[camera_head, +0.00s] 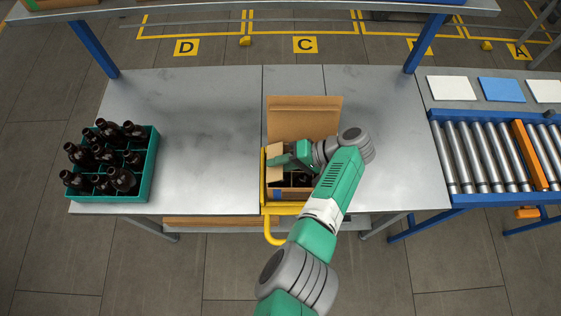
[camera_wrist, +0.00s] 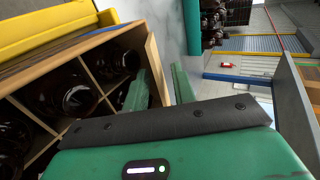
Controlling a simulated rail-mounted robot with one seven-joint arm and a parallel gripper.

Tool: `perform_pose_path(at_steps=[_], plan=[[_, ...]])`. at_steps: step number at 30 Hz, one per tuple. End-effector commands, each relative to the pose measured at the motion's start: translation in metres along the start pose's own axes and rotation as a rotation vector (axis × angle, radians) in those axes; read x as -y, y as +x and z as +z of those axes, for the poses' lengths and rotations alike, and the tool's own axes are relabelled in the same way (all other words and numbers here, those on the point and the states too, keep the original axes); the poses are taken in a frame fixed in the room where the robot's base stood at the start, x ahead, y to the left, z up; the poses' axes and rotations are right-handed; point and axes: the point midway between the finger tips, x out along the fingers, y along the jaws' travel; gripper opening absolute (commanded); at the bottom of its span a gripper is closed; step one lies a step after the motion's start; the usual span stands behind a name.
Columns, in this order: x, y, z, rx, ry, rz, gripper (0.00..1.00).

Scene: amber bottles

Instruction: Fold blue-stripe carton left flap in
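The open carton (camera_head: 292,194) stands in a yellow frame at the middle of the bench, with a small blue mark (camera_head: 277,195) on its front. Its left flap (camera_head: 275,166) stands up at the left edge; in the wrist view the flap (camera_wrist: 155,70) shows nearly edge-on. Dark bottles (camera_wrist: 75,95) sit between dividers inside. My gripper (camera_head: 278,160) reaches over the carton from the right, pointing left. In the wrist view its two green fingers (camera_wrist: 160,88) are apart, with the flap between them, close to the left finger. I cannot tell whether they touch.
The carton's back flap (camera_head: 305,115) stands up behind my gripper. The yellow frame (camera_head: 263,180) borders the carton's left and front. A green crate (camera_head: 150,170) of bottles stands at the far left. A roller conveyor (camera_head: 490,155) lies right. The bench between crate and carton is clear.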

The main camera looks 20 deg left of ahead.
Motion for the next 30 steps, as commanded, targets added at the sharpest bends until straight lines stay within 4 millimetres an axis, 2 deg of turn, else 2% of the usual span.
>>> perform_pose_path(at_steps=[5, 13, 18, 26, 27, 30], plan=[[0.000, -0.003, 0.000, -0.001, 0.000, 0.000, 0.26], [-0.002, -0.053, 0.000, -0.003, 0.000, 0.000, 0.26], [-0.001, -0.074, 0.000, -0.001, 0.000, 0.000, 0.26], [0.000, -0.078, 0.000, 0.000, 0.000, 0.000, 0.26], [0.000, -0.078, 0.000, 0.000, 0.000, 0.000, 0.24], [-0.001, -0.078, 0.001, 0.024, 0.016, 0.083, 0.05]])
